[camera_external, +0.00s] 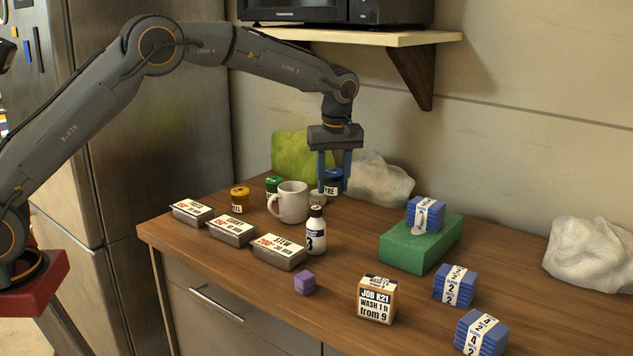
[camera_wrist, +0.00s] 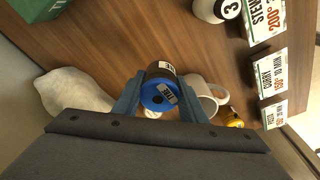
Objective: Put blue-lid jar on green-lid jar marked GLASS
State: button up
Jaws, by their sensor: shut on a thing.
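The blue-lid jar (camera_external: 333,175) is dark with a white label, partly readable as "TRE". My gripper (camera_external: 334,184) points down and is shut on it, one finger on each side. In the wrist view the jar's blue lid (camera_wrist: 159,94) shows between the fingers (camera_wrist: 159,98). I cannot tell whether the jar touches the counter. The green-lid jar (camera_external: 272,183) stands to the left, behind the white mug (camera_external: 289,203). The mug hides most of it and most of its label, so I cannot read the whole mark.
A yellow-lid jar (camera_external: 240,200) stands left of the mug. A white bottle (camera_external: 316,232) and several labelled trays (camera_external: 279,252) are in front. A small pale item (camera_external: 317,198) sits by the held jar. Cloths (camera_external: 378,180) lie behind; a green block (camera_external: 420,245) is right.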

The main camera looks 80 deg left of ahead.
jog(key=shift+s+a+r, duration=0.1)
jog(key=shift+s+r, duration=0.05)
jog(key=shift+r, duration=0.1)
jog(key=s+a+m+b, duration=0.15)
jog(key=s+a, duration=0.25)
jog(key=s, duration=0.9)
jog(key=s+a+n+b, duration=0.15)
jog(key=s+a, duration=0.25)
jog(key=s, duration=0.9)
jog(key=m+p, duration=0.1)
jog(key=p, duration=0.3)
send_over(274, 178)
jog(key=shift+s+d+r, duration=0.1)
jog(key=shift+d+r, duration=0.15)
jog(key=shift+d, duration=0.15)
jog(key=shift+a, duration=0.1)
jog(key=shift+f+p, duration=0.9)
jog(key=shift+f, duration=0.9)
jog(key=shift+f, duration=0.15)
jog(key=o, duration=1)
